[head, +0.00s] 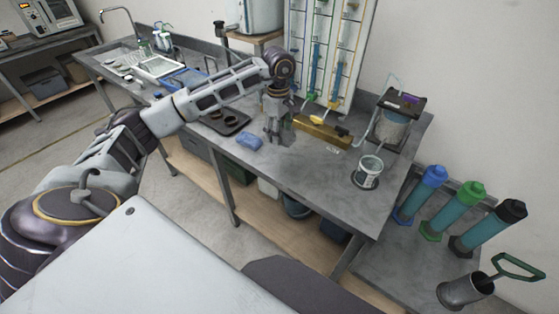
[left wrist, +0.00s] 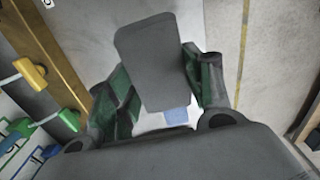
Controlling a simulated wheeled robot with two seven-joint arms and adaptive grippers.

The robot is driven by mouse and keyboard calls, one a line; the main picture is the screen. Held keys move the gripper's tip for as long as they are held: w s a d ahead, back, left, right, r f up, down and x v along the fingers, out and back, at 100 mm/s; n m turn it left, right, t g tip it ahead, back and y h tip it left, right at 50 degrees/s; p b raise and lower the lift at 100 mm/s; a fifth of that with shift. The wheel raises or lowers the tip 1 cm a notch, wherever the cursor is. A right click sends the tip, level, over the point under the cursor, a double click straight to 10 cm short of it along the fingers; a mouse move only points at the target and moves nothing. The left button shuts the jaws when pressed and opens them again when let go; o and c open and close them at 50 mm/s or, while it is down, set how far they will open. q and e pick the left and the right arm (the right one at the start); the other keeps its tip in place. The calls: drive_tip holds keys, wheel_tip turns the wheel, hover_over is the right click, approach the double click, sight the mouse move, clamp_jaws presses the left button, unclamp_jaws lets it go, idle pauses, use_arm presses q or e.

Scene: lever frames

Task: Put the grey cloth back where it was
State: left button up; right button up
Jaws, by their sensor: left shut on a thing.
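My left gripper (head: 277,136) points down over the middle of the grey bench and is shut on the grey cloth (left wrist: 148,62). In the left wrist view the cloth is a flat grey rectangle between the two dark green fingers (left wrist: 160,88). In the head view the cloth is a small grey patch at the fingertips, hard to tell from the fingers and bench. I cannot tell whether its lower edge touches the bench. A folded blue cloth (head: 249,141) lies on the bench just left of the gripper, and part of it shows in the left wrist view (left wrist: 177,115). My right gripper is out of view.
A brass manifold (head: 322,132) with yellow knobs is close right of the gripper, before a tube panel (head: 325,50). A dark tray (head: 224,121) lies left. A glass beaker (head: 369,172) stands right, near a device (head: 393,122). The bench front (head: 300,173) is clear.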

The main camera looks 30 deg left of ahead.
use_arm(q)
drive_tip(key=shift+m, duration=0.3)
hover_over(279, 159)
wheel_tip(279, 159, down, 5)
drive_tip(key=shift+s+r, duration=0.1)
drive_tip(key=shift+s, duration=0.05)
drive_tip(key=shift+f+p, duration=0.3)
drive_tip(key=shift+f, duration=2.4)
drive_tip(key=o, duration=1)
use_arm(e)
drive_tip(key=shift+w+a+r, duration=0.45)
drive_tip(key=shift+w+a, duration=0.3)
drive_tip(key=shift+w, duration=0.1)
